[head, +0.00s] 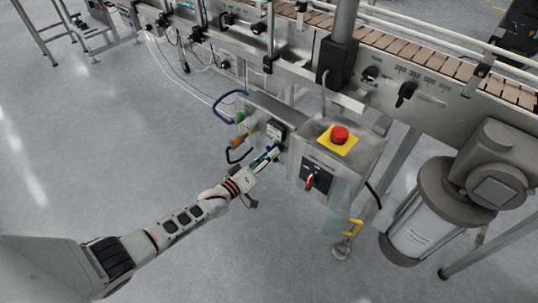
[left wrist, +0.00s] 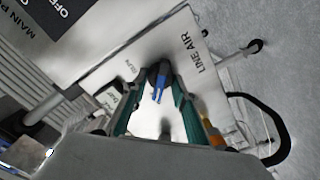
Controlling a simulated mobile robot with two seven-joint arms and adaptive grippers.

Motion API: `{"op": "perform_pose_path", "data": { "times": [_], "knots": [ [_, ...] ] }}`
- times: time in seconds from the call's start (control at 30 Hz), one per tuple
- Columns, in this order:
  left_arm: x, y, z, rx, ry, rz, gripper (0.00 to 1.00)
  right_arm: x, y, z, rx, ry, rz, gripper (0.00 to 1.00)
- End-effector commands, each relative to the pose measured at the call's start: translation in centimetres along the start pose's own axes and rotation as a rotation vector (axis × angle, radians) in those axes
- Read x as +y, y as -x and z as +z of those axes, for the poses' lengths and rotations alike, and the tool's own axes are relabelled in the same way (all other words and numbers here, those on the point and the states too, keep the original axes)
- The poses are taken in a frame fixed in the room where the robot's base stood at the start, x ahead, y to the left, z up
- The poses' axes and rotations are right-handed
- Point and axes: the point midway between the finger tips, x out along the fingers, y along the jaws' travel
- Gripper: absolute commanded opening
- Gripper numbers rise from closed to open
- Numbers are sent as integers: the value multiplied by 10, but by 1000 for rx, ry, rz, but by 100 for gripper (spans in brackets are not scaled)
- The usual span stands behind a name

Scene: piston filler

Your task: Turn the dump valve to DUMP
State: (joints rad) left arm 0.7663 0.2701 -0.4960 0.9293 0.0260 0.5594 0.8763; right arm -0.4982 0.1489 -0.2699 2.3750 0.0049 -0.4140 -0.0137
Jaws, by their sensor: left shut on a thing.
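My left gripper (head: 267,156) reaches the side of a steel control box, with the arm coming in from the lower left. In the left wrist view, its teal-padded fingers (left wrist: 157,88) stand on both sides of a dark valve handle with a blue end (left wrist: 159,84). The gripper is shut on this handle, which I take to be the dump valve's. A steel panel (left wrist: 175,48) behind it reads LINE AIR. A smaller label beside the handle is too small to read surely. The valve body is mostly hidden. My right gripper is not in view.
A red emergency button (head: 340,134) on a yellow plate and a red rotary switch (head: 309,182) are on the control box. A gauge (head: 275,131) and black hose (left wrist: 275,128) are near the gripper. A conveyor (head: 440,78) runs behind. Floor at left is clear.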

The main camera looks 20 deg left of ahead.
Motion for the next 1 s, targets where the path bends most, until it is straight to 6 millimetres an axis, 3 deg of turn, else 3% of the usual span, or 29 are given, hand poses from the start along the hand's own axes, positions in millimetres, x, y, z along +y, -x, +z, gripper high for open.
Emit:
{"op": "perform_pose_path", "data": {
  "times": [0.2,0.23,0.3,0.7,0.87,1.0],
  "knots": [
    [0,0,-1,2,2,1,6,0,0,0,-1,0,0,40],
    [0,0,-1,2,2,1,30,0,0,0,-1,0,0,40],
    [0,0,-1,2,2,1,44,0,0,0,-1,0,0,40],
    [0,4,0,0,0,0,44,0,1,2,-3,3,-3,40],
    [-1,23,1,-1,1,-1,44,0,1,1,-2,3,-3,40],
    [-1,50,1,-1,1,-1,44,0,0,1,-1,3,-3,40]
  ]
}}
